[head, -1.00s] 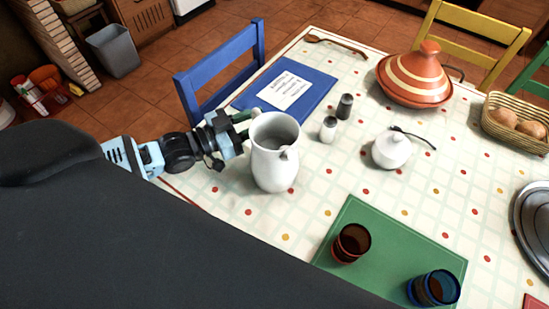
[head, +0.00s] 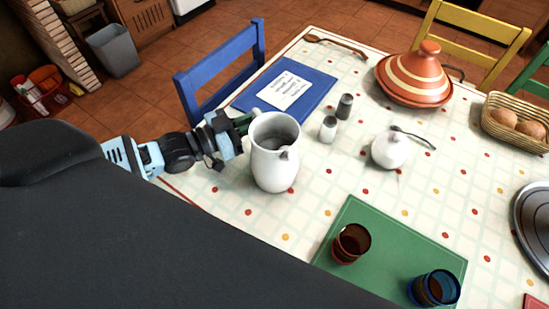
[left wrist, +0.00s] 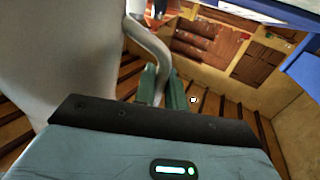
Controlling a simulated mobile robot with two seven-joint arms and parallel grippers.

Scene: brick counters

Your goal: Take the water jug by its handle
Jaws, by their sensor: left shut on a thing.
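The white water jug (head: 275,165) stands upright on the checked table, its spout turned toward the lower right. Its handle is on the left side, mostly hidden by my gripper in the head view. My left gripper (head: 243,122) is at the handle, shut on it. In the left wrist view, the jug's pale body (left wrist: 75,60) fills the left side, and the curved handle (left wrist: 150,42) runs down between the green fingers of my left gripper (left wrist: 161,88). My right gripper is not in view.
A blue placemat (head: 315,85) with a card, pepper and salt shakers (head: 328,129), and a white sugar bowl (head: 389,151) stand near the jug. A green mat (head: 390,240) holds two dark glasses. A tagine (head: 415,85) and bread basket (head: 500,135) are farther right. A blue chair (head: 220,65) is behind.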

